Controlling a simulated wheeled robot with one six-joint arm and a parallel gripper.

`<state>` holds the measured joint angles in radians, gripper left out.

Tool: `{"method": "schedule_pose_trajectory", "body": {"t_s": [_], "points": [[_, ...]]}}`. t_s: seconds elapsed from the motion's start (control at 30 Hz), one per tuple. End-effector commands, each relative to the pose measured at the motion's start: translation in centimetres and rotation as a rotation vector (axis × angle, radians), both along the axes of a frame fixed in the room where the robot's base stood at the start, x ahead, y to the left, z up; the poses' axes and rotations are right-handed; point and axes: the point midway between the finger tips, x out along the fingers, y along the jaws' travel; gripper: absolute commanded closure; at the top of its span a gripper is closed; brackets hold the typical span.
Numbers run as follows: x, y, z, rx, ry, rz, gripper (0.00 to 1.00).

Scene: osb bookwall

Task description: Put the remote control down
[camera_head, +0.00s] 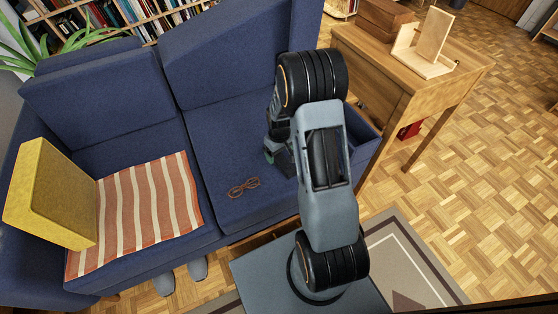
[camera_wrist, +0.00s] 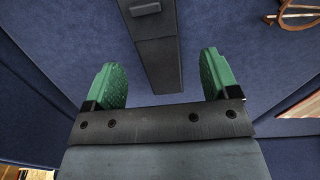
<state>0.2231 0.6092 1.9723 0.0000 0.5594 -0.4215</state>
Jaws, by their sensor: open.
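My gripper (camera_wrist: 159,65) is open, with its green fingers spread apart over the blue sofa. A long dark grey bar, which looks like the remote control (camera_wrist: 160,55), lies against the blue cloth between the fingers and runs up out of the top of the wrist view. There is a gap on both sides between it and the fingers. In the head view my gripper (camera_head: 270,152) is low over the right seat of the sofa (camera_head: 215,135), partly behind my arm. The remote control is hidden in that view.
Brown glasses (camera_head: 243,187) lie on the right seat; they also show in the wrist view (camera_wrist: 297,14). A striped blanket (camera_head: 150,205) and a yellow cushion (camera_head: 50,195) are on the left seat. A wooden desk (camera_head: 400,75) stands beyond the right armrest.

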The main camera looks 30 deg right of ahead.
Motion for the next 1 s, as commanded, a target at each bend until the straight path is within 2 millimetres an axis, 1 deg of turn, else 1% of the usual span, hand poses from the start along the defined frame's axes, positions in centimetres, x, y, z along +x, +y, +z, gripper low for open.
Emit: {"method": "schedule_pose_trajectory", "body": {"t_s": [0.03, 0.1, 0.23, 0.3, 0.5, 1.0], "points": [[0.0, -0.1, -1.1, 0.001, 0.002, -0.001, 0.19], [0.0, -0.2, -2.2, 0.000, 0.003, -0.001, 0.19], [0.0, -0.2, -3.6, 0.001, 0.002, 0.000, 0.19], [0.1, -0.2, -3.9, 0.000, 0.001, 0.000, 0.19], [0.1, -0.2, -3.7, 0.000, 0.000, 0.000, 0.19], [0.1, -0.2, -3.7, 0.000, 0.001, 0.000, 0.67]]}}
